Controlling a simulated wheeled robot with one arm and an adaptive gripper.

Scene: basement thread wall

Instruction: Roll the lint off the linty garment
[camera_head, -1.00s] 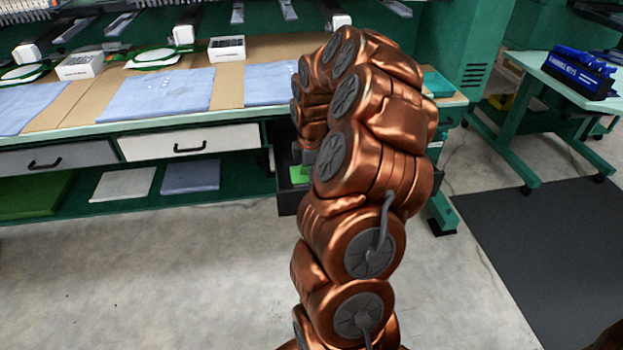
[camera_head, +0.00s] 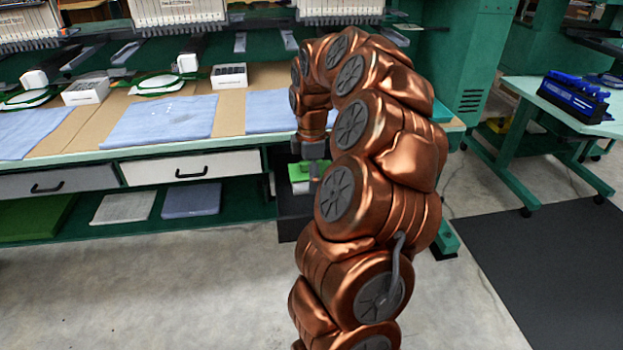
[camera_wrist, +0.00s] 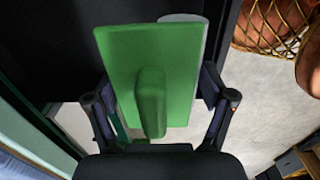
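Three blue folded garments lie on the table. The middle one (camera_head: 160,121) has small white specks on it; the left one (camera_head: 28,132) and right one (camera_head: 266,111) show none I can make out. My gripper (camera_head: 313,176) is low in front of the table's right part, by a dark bin. In the wrist view, my gripper (camera_wrist: 160,105) is open, its fingers spread on both sides of a green flat plate with a raised handle (camera_wrist: 151,100). A pale rounded thing (camera_wrist: 189,19) is mostly hidden behind the plate; I cannot tell if it is a lint roller.
White boxes (camera_head: 87,91) and hoops stand behind the garments, under embroidery machine heads. Drawers (camera_head: 190,167) and a shelf with folded cloths (camera_head: 191,200) are below. A blue rack (camera_head: 574,97) sits on the right table. The floor at lower left is clear.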

